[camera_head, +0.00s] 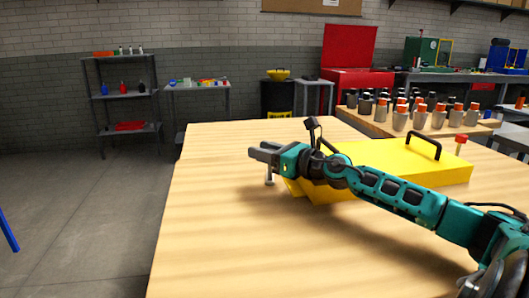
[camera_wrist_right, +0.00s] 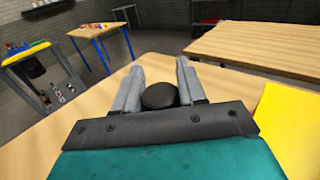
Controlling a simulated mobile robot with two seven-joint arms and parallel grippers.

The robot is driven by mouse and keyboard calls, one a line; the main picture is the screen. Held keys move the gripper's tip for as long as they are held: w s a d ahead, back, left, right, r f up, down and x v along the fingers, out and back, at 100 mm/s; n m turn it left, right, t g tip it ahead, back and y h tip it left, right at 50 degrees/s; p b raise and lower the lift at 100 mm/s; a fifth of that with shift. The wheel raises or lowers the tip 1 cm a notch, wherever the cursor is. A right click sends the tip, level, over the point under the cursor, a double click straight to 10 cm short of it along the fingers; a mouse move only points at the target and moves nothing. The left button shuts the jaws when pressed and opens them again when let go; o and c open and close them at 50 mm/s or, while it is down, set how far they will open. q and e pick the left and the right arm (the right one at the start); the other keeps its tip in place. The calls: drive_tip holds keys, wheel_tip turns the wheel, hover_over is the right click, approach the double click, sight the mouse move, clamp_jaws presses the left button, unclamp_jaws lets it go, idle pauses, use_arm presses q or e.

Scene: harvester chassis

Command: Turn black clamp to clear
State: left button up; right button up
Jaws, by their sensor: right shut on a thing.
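The black clamp (camera_wrist_right: 160,96) shows as a dark round head between the two fingers of my right gripper (camera_wrist_right: 160,84) in the wrist view. In the head view my right gripper (camera_head: 264,154) reaches left past the end of the yellow chassis (camera_head: 415,165), and its fingers hide the clamp's head. A short metal post (camera_head: 269,179) shows just below the fingers. The right gripper is shut on the clamp. My left gripper is in neither view.
The chassis has a black handle (camera_head: 425,144) and a red-topped post (camera_head: 461,143) at its right end. The wooden table (camera_head: 215,235) is bare at the left and front. Several orange-topped cylinders stand on a second table (camera_head: 375,122) behind.

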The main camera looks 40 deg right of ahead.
drive_tip(key=o, duration=1)
drive_tip(key=shift+c, duration=0.2)
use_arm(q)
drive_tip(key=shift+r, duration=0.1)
use_arm(e)
drive_tip(key=shift+r, duration=0.1)
use_arm(q)
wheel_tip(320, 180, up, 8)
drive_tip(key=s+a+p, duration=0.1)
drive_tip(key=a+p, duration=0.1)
drive_tip(key=p, duration=0.9)
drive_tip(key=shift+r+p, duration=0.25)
drive_tip(key=shift+p, duration=0.15)
use_arm(e)
wheel_tip(320, 180, up, 20)
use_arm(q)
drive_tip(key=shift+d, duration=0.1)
use_arm(e)
drive_tip(key=shift+a, duration=0.1)
